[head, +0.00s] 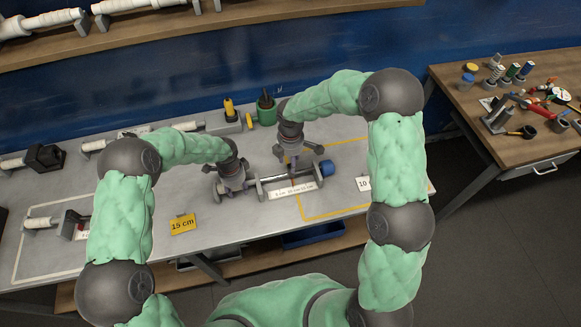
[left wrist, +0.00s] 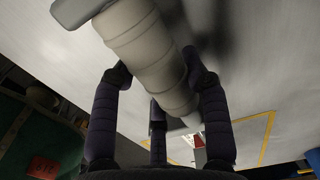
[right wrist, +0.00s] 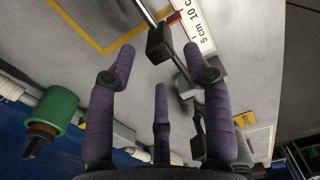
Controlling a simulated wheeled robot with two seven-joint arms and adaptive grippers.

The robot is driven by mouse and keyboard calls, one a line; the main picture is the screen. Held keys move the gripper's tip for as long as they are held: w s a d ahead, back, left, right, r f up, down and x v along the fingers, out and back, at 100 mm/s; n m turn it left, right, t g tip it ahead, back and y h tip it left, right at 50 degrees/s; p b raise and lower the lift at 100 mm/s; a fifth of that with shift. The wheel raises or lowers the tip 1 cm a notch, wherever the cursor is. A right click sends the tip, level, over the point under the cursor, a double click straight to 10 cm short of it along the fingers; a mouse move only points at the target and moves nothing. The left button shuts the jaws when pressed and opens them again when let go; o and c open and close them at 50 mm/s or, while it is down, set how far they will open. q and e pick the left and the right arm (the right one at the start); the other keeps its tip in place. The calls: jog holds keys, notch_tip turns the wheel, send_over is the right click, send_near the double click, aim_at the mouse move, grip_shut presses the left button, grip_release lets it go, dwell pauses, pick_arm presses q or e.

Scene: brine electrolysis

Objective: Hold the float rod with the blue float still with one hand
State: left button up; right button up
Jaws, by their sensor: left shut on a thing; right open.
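The blue float (head: 326,167) sits at the right end of the thin float rod (head: 306,174), which lies low over the grey table. A white scale card (head: 291,188) marked in cm stands in front of the rod. My left gripper (head: 238,186) is at the rod's left end. In the left wrist view its fingers are closed around a pale ribbed cylinder (left wrist: 150,62). My right gripper (head: 292,168) is open over the rod's middle. The right wrist view shows a dark block (right wrist: 160,43) on the rod between the open fingertips.
A green container (head: 266,110) and yellow bottle (head: 230,110) stand behind. A wooden side table (head: 520,150) with several tools is at right.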

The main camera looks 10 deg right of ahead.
jog(key=shift+r, duration=2.35)
pick_arm(q)
jog(key=o, duration=1.5)
jog(key=shift+c, duration=0.2)
jog(key=shift+r, duration=0.1)
notch_tip(320, 180, up, 12)
